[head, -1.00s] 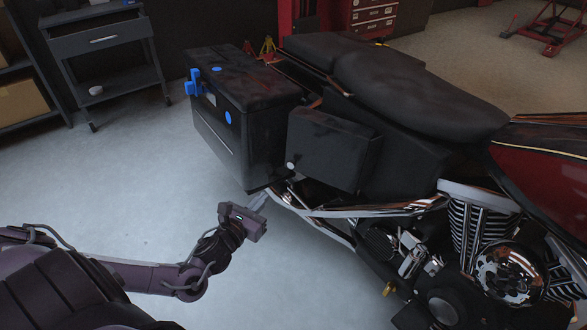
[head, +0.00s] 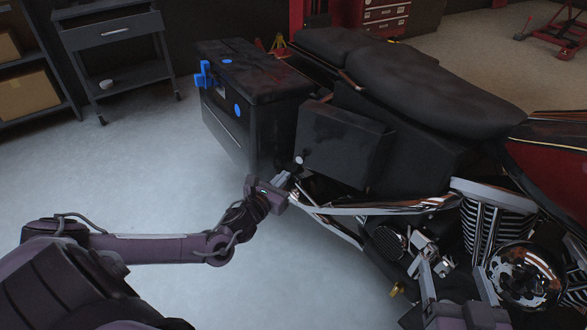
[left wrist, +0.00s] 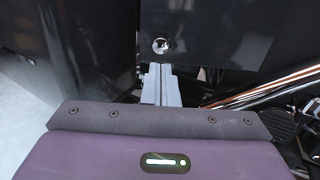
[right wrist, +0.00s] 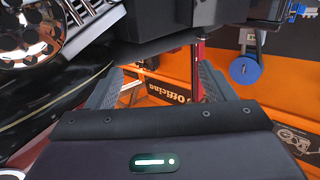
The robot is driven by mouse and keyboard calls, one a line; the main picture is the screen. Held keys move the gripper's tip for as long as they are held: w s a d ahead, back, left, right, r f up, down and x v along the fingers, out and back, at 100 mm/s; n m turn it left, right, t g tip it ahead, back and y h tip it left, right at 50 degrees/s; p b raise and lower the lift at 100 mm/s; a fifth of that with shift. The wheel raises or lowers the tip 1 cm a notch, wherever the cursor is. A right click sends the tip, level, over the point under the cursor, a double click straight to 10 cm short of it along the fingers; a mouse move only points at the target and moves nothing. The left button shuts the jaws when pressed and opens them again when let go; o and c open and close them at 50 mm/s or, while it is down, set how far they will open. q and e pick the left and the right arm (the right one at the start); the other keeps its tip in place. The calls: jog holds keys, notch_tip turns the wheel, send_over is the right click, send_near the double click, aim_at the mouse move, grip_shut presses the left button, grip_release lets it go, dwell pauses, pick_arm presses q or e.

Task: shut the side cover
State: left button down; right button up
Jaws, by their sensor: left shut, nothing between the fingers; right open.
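The side cover (head: 343,145) is a dark panel on the motorcycle's flank, below the seat. Its right edge stands out from the body behind it. A round silver knob (head: 298,160) sits at its lower left corner. My left gripper (head: 283,178) is shut and empty, just below and left of the knob. In the left wrist view its closed fingertips (left wrist: 160,68) point at the cover (left wrist: 220,35), just under the knob (left wrist: 160,46); I cannot tell if they touch. My right gripper (head: 455,268) is open and empty, in front of the engine; its spread fingers also show in the right wrist view (right wrist: 160,75).
A black side case (head: 250,110) with blue fittings is left of the cover. The chrome engine (head: 500,260) and frame tubes (head: 390,209) lie below and right. A grey cart (head: 115,50) stands at the back left. The floor left of the bike is clear.

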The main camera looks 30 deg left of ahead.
aim_at(299, 161)
pick_arm(q)
jog(key=w, duration=0.2)
jog(key=w+b, duration=0.1)
jog(key=w, duration=0.1)
jog(key=w+b, duration=0.1)
jog(key=w, duration=0.1)
jog(key=shift+a+f, duration=0.25)
jog(key=shift+f, duration=0.05)
jog(key=shift+w, duration=0.2)
pick_arm(e)
notch_tip(299, 161, up, 16)
jog(key=s+d+t+y, duration=0.2)
jog(key=t+y, duration=0.1)
jog(key=t, duration=0.5)
jog(key=shift+s+r, duration=0.2)
